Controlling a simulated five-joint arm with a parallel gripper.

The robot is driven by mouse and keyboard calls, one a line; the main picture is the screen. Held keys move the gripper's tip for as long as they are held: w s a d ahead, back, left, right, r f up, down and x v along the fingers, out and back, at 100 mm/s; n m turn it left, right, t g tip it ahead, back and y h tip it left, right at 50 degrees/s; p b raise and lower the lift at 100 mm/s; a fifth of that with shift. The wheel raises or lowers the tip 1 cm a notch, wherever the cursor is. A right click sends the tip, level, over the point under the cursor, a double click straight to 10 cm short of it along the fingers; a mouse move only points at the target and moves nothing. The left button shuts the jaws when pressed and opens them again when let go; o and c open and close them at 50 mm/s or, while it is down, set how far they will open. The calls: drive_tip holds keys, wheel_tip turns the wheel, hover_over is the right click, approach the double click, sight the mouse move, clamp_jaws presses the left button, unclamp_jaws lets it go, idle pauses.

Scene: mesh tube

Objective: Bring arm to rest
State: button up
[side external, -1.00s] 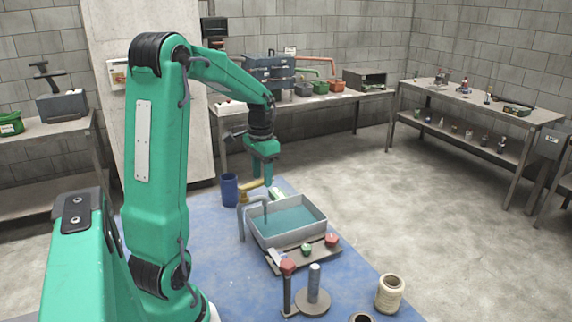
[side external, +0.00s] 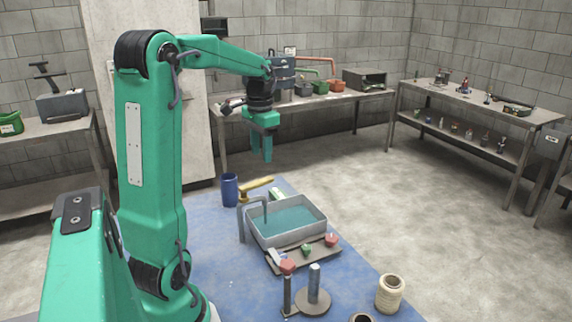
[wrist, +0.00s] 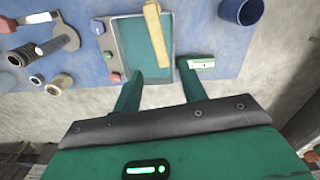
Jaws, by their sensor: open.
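My green arm is raised over the far end of the blue work mat (side external: 218,270). My gripper (side external: 262,150) hangs in the air well above the mat, pointing down. In the wrist view my gripper (wrist: 146,80) shows two green fingers apart with nothing between them.
A grey tray of teal liquid (side external: 288,218) stands on the mat. A blue cup (side external: 230,190) is behind it. A plate with red and green knobs (side external: 306,250), a post on a round base (side external: 313,290) and a cream spool (side external: 389,294) are nearer. Benches line the walls.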

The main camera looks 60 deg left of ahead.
drive_tip(key=s+d+m+t, duration=0.1)
drive_tip(key=s+d+t, duration=0.1)
drive_tip(key=d, duration=1.1)
drive_tip(key=s+d+t, duration=0.3)
drive_tip(key=s+d, duration=0.2)
drive_tip(key=d, duration=0.8)
drive_tip(key=shift+s+m+t, duration=0.25)
drive_tip(key=shift+m+t, duration=0.05)
drive_tip(key=shift+m, duration=0.1)
